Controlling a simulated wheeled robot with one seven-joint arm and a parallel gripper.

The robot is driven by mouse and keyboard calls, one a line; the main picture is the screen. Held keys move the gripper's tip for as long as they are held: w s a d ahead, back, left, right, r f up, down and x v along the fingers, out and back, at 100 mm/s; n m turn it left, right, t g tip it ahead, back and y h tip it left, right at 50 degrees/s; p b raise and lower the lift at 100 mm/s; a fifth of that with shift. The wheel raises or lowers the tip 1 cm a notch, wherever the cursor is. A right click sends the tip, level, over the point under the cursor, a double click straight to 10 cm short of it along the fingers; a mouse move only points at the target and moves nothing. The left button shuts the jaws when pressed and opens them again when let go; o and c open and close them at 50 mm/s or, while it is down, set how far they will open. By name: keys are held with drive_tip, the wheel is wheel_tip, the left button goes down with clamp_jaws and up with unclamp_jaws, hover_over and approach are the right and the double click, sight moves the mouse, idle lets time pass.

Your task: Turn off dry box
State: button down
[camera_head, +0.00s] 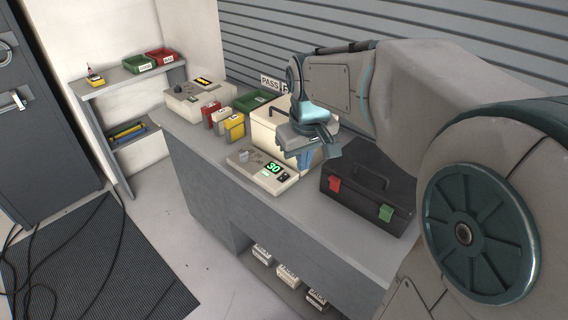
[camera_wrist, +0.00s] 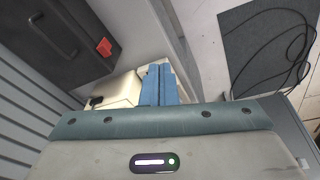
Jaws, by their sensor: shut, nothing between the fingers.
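A cream box (camera_head: 262,132) with a dark handle stands on the grey bench, partly hidden behind my gripper. A low cream unit with a lit green "30" display (camera_head: 273,168) sits in front of it, with a small switch-like part (camera_head: 243,156) on its top. I cannot tell for certain which of these is the dry box. My gripper (camera_head: 304,161) is shut and empty, above the bench beside the display unit. In the wrist view its blue fingers (camera_wrist: 157,85) are together, next to a cream body (camera_wrist: 116,89).
A black toolbox (camera_head: 368,188) with red and green latches stands right of the display unit. Yellow and red boxes (camera_head: 234,128), a green bin (camera_head: 254,100) and another cream instrument (camera_head: 197,98) stand farther left. The bench's front strip (camera_head: 300,206) is clear.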

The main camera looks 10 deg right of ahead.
drive_tip(key=s+f+m+t, duration=0.1)
drive_tip(key=s+f+m, duration=0.2)
drive_tip(key=s, duration=1.1)
drive_tip(key=shift+s+f, duration=0.4)
